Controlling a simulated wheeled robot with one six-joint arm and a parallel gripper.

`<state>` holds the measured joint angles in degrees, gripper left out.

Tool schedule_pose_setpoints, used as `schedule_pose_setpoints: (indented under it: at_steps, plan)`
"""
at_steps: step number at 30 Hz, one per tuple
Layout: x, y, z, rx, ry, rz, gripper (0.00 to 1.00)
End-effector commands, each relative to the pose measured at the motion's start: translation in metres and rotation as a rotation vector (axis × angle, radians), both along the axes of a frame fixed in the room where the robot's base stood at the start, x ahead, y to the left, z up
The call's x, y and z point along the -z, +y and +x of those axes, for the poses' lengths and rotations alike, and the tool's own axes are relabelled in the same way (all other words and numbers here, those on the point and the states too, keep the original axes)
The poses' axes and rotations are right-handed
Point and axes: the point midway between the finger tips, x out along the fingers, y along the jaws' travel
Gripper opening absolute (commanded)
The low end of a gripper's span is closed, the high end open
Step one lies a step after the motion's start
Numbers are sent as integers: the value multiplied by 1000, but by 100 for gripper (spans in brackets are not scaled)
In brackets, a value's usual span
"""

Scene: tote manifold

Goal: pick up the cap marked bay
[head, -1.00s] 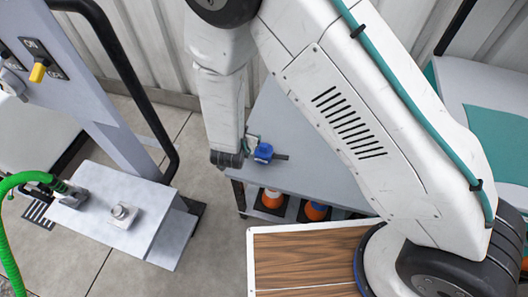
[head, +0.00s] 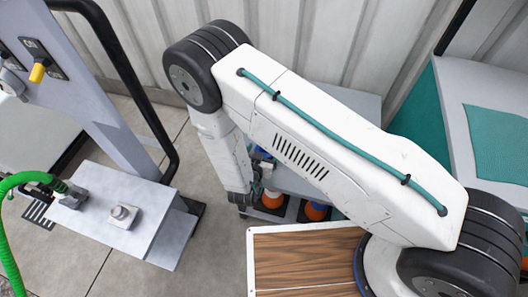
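A small blue part (head: 259,153), possibly the cap, shows behind my arm's wrist, above the grey table. Most of it is hidden and I can read no marking on it. My gripper (head: 265,167) is at the blue part, largely covered by my own wrist. I cannot tell whether its fingers are open or shut, or whether they touch the blue part.
At left, a grey block (head: 150,238) carries a metal fitting (head: 122,215) and a green hose (head: 12,245). A post with a black rail (head: 135,95) stands behind it. A wood-topped surface (head: 305,262) is in front.

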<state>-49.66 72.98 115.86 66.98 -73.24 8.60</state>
Motion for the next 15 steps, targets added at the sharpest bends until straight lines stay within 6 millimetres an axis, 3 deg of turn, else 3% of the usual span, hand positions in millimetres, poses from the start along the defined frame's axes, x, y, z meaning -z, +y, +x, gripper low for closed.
schedule_pose_setpoints:
  at_steps: [3, 11, 15]
  plan:
    - [4, -4, 11, 1, 0, 1, 85]
    - [5, -4, 13, -2, 0, 1, 85]
    - [5, -4, 13, -2, 0, 1, 49]
